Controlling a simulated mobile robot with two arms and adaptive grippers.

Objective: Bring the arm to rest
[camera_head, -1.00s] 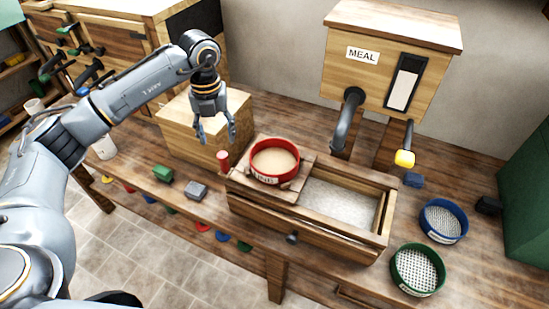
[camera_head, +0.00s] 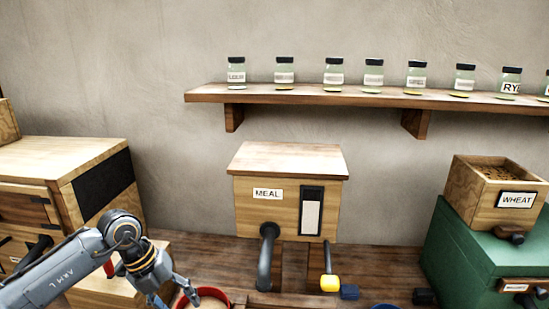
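My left arm (camera_head: 70,262) comes in from the lower left, bent at a dark joint, with its gripper pointing down. My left gripper (camera_head: 174,300) looks open, its two fingers apart and nothing seen between them. Its tips are close to the bottom edge of the picture. It shows just left of a red-rimmed sieve (camera_head: 222,294), which is cut off by the bottom edge; I cannot tell the gap between them. My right gripper is not in view.
A wooden meal box (camera_head: 285,205) with a grey spout and yellow-ended lever (camera_head: 329,283) stands behind the bench. A wooden cabinet (camera_head: 60,160) is at left. A green box (camera_head: 470,265) carries a wheat bin (camera_head: 490,195). A shelf (camera_head: 330,97) holds several jars.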

